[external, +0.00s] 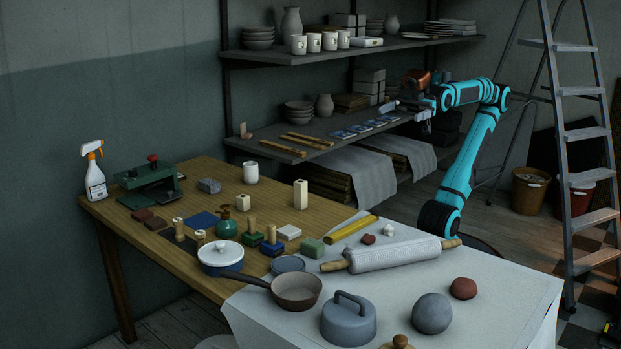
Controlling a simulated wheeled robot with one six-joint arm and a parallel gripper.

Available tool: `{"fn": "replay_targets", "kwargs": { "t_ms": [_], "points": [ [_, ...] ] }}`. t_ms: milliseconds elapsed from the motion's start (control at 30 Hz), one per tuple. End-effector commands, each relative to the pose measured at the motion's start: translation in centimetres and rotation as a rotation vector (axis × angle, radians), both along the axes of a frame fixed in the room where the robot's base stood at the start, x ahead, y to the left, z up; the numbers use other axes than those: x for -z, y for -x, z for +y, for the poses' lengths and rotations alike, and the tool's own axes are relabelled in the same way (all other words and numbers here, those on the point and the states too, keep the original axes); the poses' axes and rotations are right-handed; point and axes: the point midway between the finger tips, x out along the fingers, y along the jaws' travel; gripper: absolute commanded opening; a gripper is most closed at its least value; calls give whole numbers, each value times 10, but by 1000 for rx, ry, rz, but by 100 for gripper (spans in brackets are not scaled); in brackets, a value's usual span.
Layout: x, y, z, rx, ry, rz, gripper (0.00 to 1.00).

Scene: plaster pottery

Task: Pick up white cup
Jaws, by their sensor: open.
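A plain white cup (251,172) stands upright on the wooden table (222,184), near its back edge. Several white mugs with dark marks, one at the left end (299,45), stand in a row on the upper shelf. My gripper (390,107) is open and raised beside the middle shelf, at the upper right, far from the cup on the table and to the right of and below the mugs. It is small and dark in the view, and I see nothing held in it. Nothing hides the cup on the table.
A white block (300,194), a green stapler-like press (150,180) and a grey block (209,186) stand around the cup, apart from it. A rolling pin (395,257) and a pan (297,291) lie in front. The middle shelf (275,148) juts out behind. A ladder (577,150) stands right.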

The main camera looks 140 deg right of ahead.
Motion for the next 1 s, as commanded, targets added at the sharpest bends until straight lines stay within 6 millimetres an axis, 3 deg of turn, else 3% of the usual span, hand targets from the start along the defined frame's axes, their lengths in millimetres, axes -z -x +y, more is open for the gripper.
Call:
{"fn": "replay_targets", "kwargs": {
  "t_ms": [467, 500, 600, 1000],
  "points": [
    [-4, 7, 8, -25, -1, -7, 100],
    [-4, 7, 8, -25, -1, -7, 98],
    [-4, 7, 8, -24, -1, -7, 80],
    [-4, 6, 7, -22, -4, -4, 80]
  ]
}}
